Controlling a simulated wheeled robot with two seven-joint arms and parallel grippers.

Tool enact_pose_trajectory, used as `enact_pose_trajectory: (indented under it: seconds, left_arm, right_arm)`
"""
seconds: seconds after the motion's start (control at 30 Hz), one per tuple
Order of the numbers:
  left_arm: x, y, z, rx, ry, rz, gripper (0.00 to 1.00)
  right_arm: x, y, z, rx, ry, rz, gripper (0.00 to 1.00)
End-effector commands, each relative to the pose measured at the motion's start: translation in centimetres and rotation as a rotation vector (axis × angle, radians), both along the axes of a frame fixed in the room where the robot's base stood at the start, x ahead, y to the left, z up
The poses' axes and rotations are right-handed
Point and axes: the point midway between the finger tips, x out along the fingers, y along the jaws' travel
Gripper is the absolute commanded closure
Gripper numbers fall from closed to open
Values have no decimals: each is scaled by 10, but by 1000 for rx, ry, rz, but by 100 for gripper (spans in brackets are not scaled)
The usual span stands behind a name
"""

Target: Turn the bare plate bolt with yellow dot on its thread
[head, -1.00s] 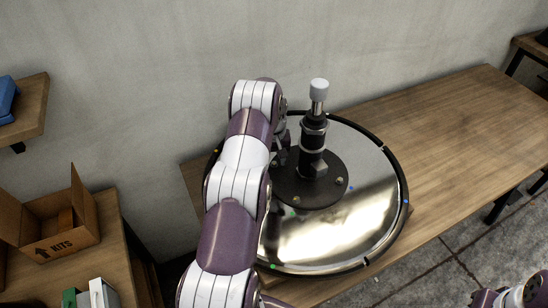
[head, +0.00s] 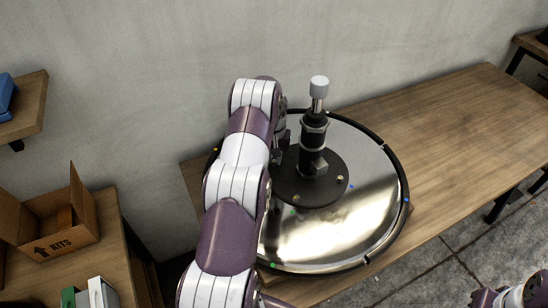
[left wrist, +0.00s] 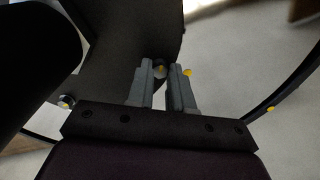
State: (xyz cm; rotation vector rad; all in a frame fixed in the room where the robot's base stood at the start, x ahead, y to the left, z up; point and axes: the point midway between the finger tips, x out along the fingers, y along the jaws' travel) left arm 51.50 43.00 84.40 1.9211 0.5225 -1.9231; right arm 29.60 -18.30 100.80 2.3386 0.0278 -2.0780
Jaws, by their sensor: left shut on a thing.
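The black round bolt plate (head: 300,190) lies on the shiny round chair base (head: 340,240), around the upright black post. In the left wrist view, a yellow dot (left wrist: 187,72) shows on the plate surface beside the right fingertip. My left gripper (left wrist: 165,70) points at the plate edge, its two grey fingers close together on a small round bolt head (left wrist: 160,69), the bolt by the yellow dot. The bolt's thread is hidden. In the head view, my left arm hides most of the gripper and this bolt. Only part of my right arm shows at the lower right.
The post with its white cap (head: 319,87) rises close beside my left gripper. Another bolt (left wrist: 66,102) shows at the left in the wrist view. The wooden table (head: 450,130) is clear on the right. A cardboard box (head: 60,225) stands at the left.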

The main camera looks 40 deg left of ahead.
Motion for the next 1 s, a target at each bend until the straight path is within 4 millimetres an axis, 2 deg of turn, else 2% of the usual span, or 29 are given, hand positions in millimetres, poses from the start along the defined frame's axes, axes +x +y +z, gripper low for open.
enact_pose_trajectory:
  seconds: [0.7, 1.0]
  left_arm:
    - [1, 0, 0, 1, -2, -667, 100]
    - [1, 0, 0, 2, -3, -894, 100]
  right_arm:
    - [0, 0, -15, 0, 0, 0, 57]
    - [0, 0, -18, 0, 0, 0, 57]
